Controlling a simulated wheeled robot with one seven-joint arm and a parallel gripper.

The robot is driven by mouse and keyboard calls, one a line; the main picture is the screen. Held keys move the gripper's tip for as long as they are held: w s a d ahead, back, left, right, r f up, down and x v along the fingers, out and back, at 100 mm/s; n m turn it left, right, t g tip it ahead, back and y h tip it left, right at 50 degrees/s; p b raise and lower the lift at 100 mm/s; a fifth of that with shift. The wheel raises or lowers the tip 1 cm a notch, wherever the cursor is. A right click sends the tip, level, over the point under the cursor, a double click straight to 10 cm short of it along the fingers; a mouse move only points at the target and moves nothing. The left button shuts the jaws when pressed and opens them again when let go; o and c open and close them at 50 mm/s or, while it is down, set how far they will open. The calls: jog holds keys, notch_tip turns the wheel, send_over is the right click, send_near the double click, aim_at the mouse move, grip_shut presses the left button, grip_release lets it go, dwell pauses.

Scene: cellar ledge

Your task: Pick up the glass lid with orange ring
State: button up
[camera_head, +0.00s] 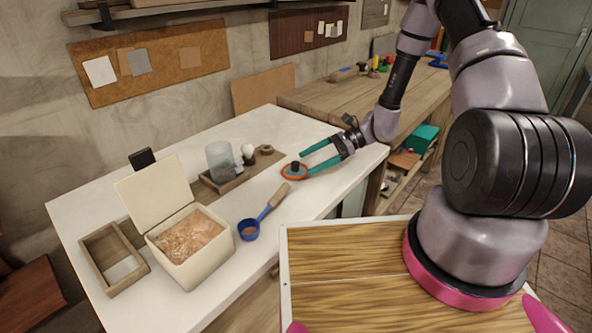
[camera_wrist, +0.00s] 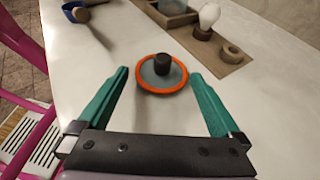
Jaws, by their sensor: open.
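The glass lid with an orange ring (camera_head: 294,171) lies flat on the white tabletop, with a dark knob standing up at its centre. It also shows in the wrist view (camera_wrist: 151,82), just ahead of and between the two teal fingertips. My gripper (camera_head: 304,163) is open and empty, reaching in low from the right with its fingers toward the lid. In the wrist view the fingertips (camera_wrist: 158,75) stand on either side of the lid, with a gap at each side. I cannot tell the exact height of the fingers above the table.
A wooden tray with a glass jar (camera_head: 220,161) and a white bulb (camera_head: 248,153) stands behind the lid. A blue scoop (camera_head: 250,229), an open cream box (camera_head: 193,243) and an empty wooden tray (camera_head: 108,256) are to the left. Bare tabletop surrounds the lid.

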aim_at(296, 166)
jog(key=x, duration=0.5)
jog(key=shift+w+a, duration=0.15)
jog(key=shift+a, duration=0.05)
jog(key=c, duration=1)
jog(key=shift+o, duration=0.2)
jog(key=shift+r, duration=0.1)
